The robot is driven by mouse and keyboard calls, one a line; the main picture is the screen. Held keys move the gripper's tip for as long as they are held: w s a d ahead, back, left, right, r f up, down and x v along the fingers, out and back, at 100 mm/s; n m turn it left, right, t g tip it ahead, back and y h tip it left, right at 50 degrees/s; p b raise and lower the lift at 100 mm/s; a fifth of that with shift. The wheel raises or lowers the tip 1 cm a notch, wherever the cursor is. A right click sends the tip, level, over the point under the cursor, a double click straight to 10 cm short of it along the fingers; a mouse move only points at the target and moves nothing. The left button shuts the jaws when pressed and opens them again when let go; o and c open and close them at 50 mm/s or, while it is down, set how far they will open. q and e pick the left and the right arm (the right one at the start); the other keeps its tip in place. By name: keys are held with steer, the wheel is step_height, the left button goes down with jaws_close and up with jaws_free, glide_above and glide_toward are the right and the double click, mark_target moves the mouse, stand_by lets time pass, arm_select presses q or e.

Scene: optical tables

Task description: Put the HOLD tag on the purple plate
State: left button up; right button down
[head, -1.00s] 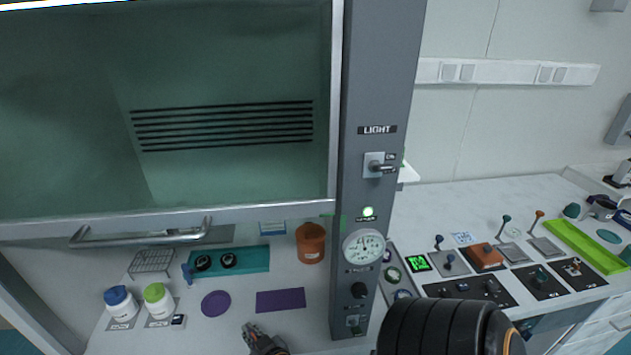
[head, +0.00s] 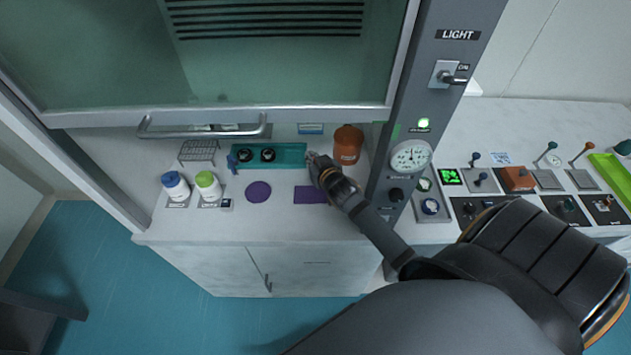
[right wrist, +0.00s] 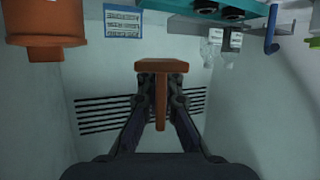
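The round purple plate (head: 258,191) lies flat on the cabinet worktop, left of a purple rectangular mat (head: 310,195). My right gripper (head: 316,162) is over the worktop by the right end of the teal holder, behind and to the right of the plate. In the right wrist view its fingers (right wrist: 161,82) close on the stem of an orange-brown T-shaped piece (right wrist: 160,66), its crossbar beyond the fingertips. No lettering on this piece is readable, so I cannot confirm it is the HOLD tag. My left gripper is out of view.
A teal holder (head: 290,156) with two black round parts, a wire rack (head: 198,150) and an orange-brown jar (head: 347,145) stand behind. Blue-capped (head: 175,186) and green-capped (head: 208,185) bottles stand left. The raised sash (head: 225,117) hangs above; a grey post (head: 425,110) stands right.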

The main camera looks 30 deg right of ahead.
step_height(320, 180, down, 5)
steer(key=shift+r, duration=0.2)
steer(key=shift+f, duration=2.2)
